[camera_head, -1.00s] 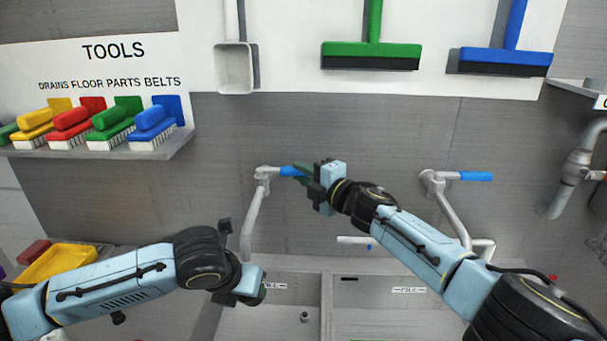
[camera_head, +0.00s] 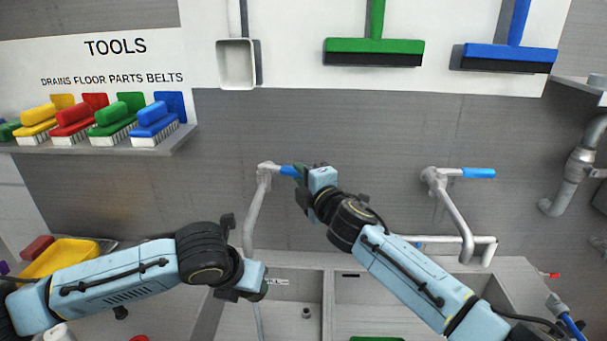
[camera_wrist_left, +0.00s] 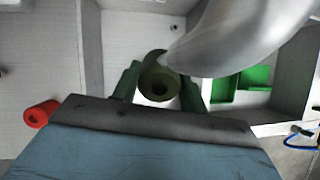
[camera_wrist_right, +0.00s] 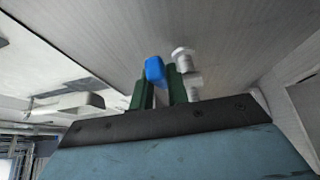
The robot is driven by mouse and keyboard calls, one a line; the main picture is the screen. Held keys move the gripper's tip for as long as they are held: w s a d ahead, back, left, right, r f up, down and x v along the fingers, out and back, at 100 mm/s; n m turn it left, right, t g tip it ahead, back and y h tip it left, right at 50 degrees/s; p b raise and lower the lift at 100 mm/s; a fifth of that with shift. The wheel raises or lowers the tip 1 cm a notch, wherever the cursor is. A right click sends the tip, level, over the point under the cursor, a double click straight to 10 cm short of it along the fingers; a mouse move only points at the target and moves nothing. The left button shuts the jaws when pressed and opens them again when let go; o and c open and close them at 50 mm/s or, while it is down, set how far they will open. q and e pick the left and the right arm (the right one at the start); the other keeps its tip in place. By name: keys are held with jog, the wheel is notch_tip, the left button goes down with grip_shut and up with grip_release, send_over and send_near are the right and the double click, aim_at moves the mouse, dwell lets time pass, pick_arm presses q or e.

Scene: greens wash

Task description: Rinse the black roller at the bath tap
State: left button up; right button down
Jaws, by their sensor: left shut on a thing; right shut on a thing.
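The black roller (camera_wrist_left: 148,88) shows end-on in the left wrist view as a dark ring with a hole. My left gripper (camera_wrist_left: 160,90) is shut on it; in the head view this gripper (camera_head: 262,284) is over the left basin and hides the roller. The left tap (camera_head: 253,215) has a grey curved spout coming down beside my left gripper. The spout looms close in the left wrist view (camera_wrist_left: 235,35). My right gripper (camera_head: 301,174) is shut on the tap's blue lever (camera_head: 287,171), which also shows between its fingers in the right wrist view (camera_wrist_right: 155,68). A thin pale streak, perhaps water, falls below my left gripper.
A second tap (camera_head: 450,205) with a blue lever stands to the right. Brushes stand on a shelf (camera_head: 110,148) at left. A yellow tray (camera_head: 68,256) is beside my left arm. A red roller (camera_wrist_left: 40,113) and green things (camera_wrist_left: 245,85) lie below.

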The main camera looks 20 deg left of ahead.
jog(key=c, duration=1.4)
grip_release()
jog(key=shift+o, duration=0.2)
jog(key=v, duration=1.2)
